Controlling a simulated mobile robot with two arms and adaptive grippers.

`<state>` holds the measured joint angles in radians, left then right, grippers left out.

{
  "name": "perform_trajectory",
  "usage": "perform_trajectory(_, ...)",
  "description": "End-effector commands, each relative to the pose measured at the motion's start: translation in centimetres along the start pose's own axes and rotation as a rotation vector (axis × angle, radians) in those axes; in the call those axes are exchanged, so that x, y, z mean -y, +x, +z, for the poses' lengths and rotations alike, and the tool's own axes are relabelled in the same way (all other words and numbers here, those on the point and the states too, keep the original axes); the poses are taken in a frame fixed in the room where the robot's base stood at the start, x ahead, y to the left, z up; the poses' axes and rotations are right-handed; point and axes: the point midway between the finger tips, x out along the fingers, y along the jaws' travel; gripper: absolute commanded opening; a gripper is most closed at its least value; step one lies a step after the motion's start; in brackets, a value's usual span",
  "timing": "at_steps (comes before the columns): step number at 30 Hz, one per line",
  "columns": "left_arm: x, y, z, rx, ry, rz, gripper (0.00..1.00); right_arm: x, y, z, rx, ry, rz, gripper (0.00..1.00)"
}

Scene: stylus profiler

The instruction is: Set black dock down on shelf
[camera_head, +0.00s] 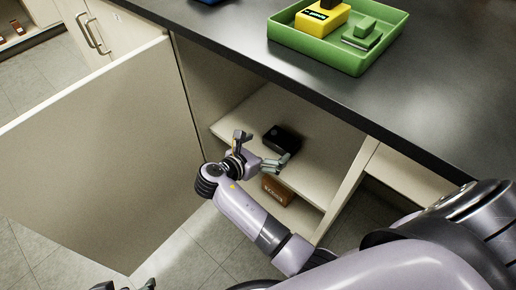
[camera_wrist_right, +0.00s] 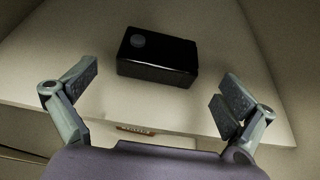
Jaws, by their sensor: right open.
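The black dock (camera_head: 283,138) is a small black box that rests on the upper shelf (camera_head: 262,108) inside the open cabinet. In the right wrist view the black dock (camera_wrist_right: 157,57) lies flat on the shelf (camera_wrist_right: 60,35), with a round grey spot on its top. My right gripper (camera_head: 262,150) is open in front of the dock at the shelf's front edge. Its spread fingers (camera_wrist_right: 153,92) are apart from the dock and hold nothing. The tips of my left gripper (camera_head: 125,287) show at the bottom edge of the head view; nothing is seen between them.
A brown box (camera_head: 277,190) sits on the level below the shelf. The open cabinet door (camera_head: 105,150) stands to the left. Above is a dark countertop (camera_head: 240,35) with a green tray (camera_head: 318,50) holding yellow and green items. Bare shelf surrounds the dock.

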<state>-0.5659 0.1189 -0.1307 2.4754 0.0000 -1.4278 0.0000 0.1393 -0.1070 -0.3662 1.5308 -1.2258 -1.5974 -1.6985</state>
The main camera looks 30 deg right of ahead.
Motion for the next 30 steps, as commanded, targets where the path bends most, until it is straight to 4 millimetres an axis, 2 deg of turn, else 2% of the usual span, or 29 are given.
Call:
perform_trajectory(3,0.3,-1.3,2.6,0.128,-0.004,-0.006,0.81,0.0,-1.1,0.3,-0.002,-0.001,0.0,1.0)
perform_trajectory(5,0.4,-1.6,3.6,0.177,-0.006,-0.008,0.81,0.0,-1.6,0.3,-0.002,-0.002,-0.001,1.0)
perform_trajectory(9,0.3,0.0,3.4,0.179,-0.005,-0.005,0.81,0.0,-3.2,0.3,-0.002,-0.002,0.0,1.0)
perform_trajectory(15,0.3,1.2,3.5,0.182,-0.004,-0.004,0.81,0.0,-4.1,0.1,-0.001,0.0,-0.001,1.0)
perform_trajectory(30,0.3,1.4,3.5,0.18,-0.004,-0.004,0.81,0.0,-4.2,0.0,0.0,0.001,0.0,1.0)
